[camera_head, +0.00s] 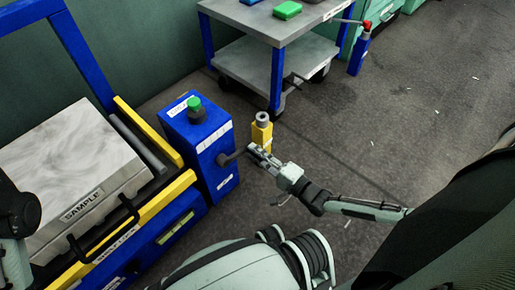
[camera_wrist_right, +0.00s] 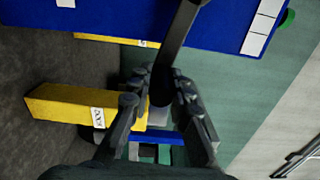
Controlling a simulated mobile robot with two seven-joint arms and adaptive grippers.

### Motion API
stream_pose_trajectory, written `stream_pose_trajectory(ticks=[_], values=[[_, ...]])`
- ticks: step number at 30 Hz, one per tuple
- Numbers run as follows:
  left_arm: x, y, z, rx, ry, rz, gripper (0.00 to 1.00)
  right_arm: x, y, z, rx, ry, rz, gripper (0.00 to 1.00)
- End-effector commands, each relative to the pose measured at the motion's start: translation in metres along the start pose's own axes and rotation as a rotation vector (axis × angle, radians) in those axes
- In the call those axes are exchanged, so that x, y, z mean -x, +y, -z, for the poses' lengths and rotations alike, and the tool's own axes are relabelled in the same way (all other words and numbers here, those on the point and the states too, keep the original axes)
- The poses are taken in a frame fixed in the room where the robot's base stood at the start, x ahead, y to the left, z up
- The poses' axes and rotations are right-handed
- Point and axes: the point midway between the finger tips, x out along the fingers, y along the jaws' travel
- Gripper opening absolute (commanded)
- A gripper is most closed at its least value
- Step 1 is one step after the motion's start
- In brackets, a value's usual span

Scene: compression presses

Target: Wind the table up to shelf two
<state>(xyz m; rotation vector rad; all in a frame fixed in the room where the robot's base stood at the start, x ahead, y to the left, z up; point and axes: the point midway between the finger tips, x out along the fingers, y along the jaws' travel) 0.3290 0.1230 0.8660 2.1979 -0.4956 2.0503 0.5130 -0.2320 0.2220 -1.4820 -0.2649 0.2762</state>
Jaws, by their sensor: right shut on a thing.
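A blue box (camera_head: 205,150) with a green knob on top stands beside the press table (camera_head: 150,215), which has yellow and blue edges. A dark crank (camera_head: 232,156) sticks out from the box's right side. My right gripper (camera_head: 256,152) is at the crank's outer end. In the right wrist view, the crank arm (camera_wrist_right: 178,45) comes down between the fingers (camera_wrist_right: 158,105), which are shut on its grip; they partly hide it. A grey case labelled SAMPLE (camera_head: 75,180) lies on the press table. My left gripper's fingers do not show. No shelf number is readable.
A yellow post (camera_head: 262,135) stands close behind my right gripper; it also shows in the wrist view (camera_wrist_right: 70,105). A wheeled cart (camera_head: 262,65) with two levels stands at the back, a green block (camera_head: 287,10) on top. The floor to the right is mostly clear.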

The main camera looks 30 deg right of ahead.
Motion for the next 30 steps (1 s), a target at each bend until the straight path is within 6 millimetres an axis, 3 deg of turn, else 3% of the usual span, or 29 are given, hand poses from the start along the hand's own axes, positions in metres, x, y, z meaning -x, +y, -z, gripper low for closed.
stream_pose_trajectory(ticks=[7,17,30], values=[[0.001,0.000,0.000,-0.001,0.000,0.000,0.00,-0.001,0.025,-0.003,-0.230,0.010,-0.011,0.00],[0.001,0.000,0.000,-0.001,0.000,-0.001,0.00,0.000,0.045,-0.012,-0.471,0.008,-0.011,0.00],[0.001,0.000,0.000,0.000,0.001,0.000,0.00,0.000,0.054,-0.022,-0.468,-0.001,-0.012,0.00]])
